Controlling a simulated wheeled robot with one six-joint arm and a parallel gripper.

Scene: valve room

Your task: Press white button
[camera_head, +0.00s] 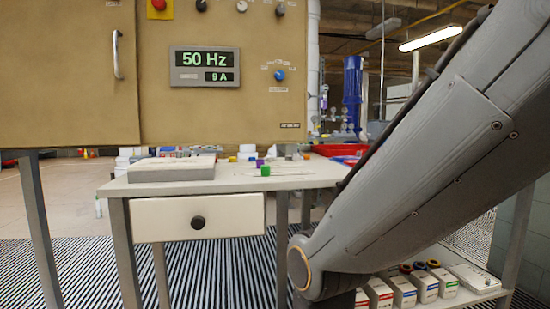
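A small white round button (241,6) sits near the top edge of the tan control cabinet (160,115), close to the upper border of the picture. A red button on a yellow plate (158,5) is to its left, with a black knob (201,5) between them. Another dark knob (280,9) is to its right. My arm crosses the right side of the view, in front of the table's right part. My gripper is out of view, so its place relative to the white button cannot be seen.
Below the button are a display reading 50 Hz and 9 A (205,67) and a blue knob (280,75). The cabinet has a vertical handle (117,54). A white table (230,184) with a drawer (160,220) stands below; small boxes (400,291) sit on a lower shelf.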

